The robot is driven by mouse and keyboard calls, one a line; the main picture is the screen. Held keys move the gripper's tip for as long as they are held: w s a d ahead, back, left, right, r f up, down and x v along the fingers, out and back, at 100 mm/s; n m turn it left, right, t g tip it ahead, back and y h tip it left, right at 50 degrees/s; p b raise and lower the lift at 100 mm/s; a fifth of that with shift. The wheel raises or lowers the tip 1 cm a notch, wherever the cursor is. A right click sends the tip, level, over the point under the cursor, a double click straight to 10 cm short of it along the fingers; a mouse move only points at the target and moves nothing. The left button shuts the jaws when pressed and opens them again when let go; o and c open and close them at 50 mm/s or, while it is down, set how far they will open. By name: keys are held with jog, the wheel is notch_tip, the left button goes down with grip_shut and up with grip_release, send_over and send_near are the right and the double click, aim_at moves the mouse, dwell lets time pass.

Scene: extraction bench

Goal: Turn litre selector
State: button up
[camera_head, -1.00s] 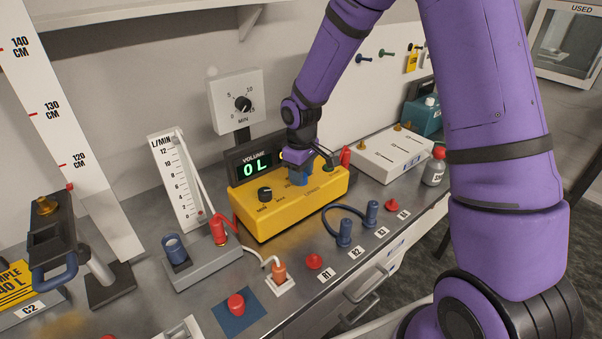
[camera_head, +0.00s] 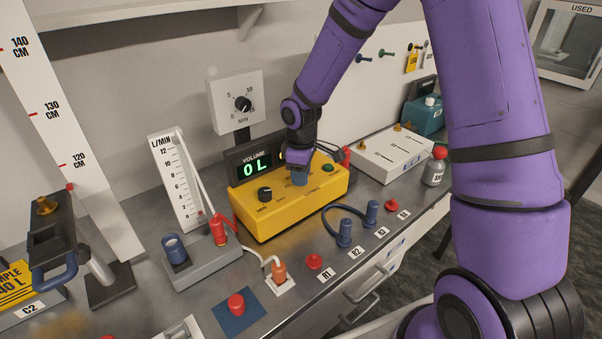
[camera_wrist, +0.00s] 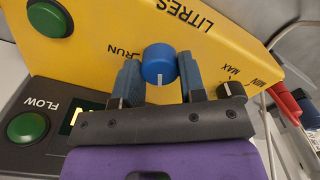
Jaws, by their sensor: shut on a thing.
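The litre selector is a blue knob (camera_head: 300,179) on top of the yellow box (camera_head: 262,221), beside the word LITRES. In the wrist view the blue knob (camera_wrist: 159,64) sits between my two fingers, and its white pointer line faces toward my gripper's palm. My gripper (camera_head: 299,170) reaches down from above and is shut on the knob; it also shows in the wrist view (camera_wrist: 159,80). The volume display (camera_head: 257,167) behind the box reads 0 L. Part of the display is hidden behind my gripper.
A black MIN–MAX knob (camera_head: 265,194) and a green button (camera_head: 328,168) are close to the selector on the same box. A dial timer (camera_head: 236,101) stands behind. A flowmeter (camera_head: 181,185) is left; a pale box (camera_head: 389,155) with brass knobs is right.

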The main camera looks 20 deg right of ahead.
jog(key=o, duration=0.9)
jog(key=shift+r, duration=0.1)
notch_tip(320, 180, up, 11)
jog(key=shift+f, duration=0.15)
jog(key=s+d+r+m+t+h, duration=0.1)
jog(key=s+d+r+m+t, duration=0.3)
jog(key=s+r, duration=0.95)
jog(key=s+d+r+m, duration=0.1)
jog(key=s+m, duration=0.1)
jog(key=s, duration=0.3)
jog(key=s+d+r+m, duration=0.1)
jog(key=s+r+m, duration=0.1)
jog(key=s, duration=0.3)
jog(key=s+d+r+m+t+y, duration=0.1)
jog(key=s+r+m, duration=0.1)
jog(key=s, duration=0.3)
jog(key=shift+s+m, duration=0.4)
